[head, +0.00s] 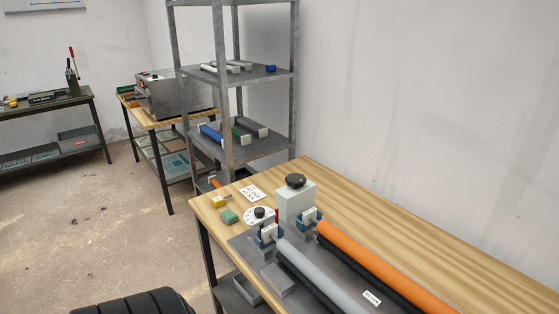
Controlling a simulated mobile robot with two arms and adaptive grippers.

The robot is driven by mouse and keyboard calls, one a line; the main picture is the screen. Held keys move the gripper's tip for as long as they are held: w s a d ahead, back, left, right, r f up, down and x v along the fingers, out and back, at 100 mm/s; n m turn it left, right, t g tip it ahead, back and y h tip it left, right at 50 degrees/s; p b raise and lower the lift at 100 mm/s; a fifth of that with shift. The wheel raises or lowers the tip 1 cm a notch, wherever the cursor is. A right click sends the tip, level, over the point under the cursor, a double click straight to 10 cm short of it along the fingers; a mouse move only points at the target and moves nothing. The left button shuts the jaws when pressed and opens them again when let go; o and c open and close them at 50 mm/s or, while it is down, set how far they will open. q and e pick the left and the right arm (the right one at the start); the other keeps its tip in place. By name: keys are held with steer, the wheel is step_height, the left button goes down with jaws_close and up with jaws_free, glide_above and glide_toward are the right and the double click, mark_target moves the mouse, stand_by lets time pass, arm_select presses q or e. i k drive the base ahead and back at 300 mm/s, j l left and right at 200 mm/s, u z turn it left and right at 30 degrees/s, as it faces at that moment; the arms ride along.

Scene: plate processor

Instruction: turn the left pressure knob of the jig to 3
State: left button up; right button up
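The jig (249,246) is a grey plate on the wooden bench, carrying an orange roller (370,255), a grey roller (318,277) and dark rollers beside them. A white round dial with a black knob (260,212) stands at its far left end; its marks are too small to read. A pale box with a large black knob (295,181) stands behind it. Neither of my grippers is in view.
On the bench (430,223) lie a green block (229,216), a yellow block (219,202) and a printed card (249,193). A metal shelf rack (232,80) stands behind its left end. Two further tables stand farther back. The floor (115,220) at left is open.

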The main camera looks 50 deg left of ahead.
mark_target(255, 217)
steer(key=u, duration=1.85)
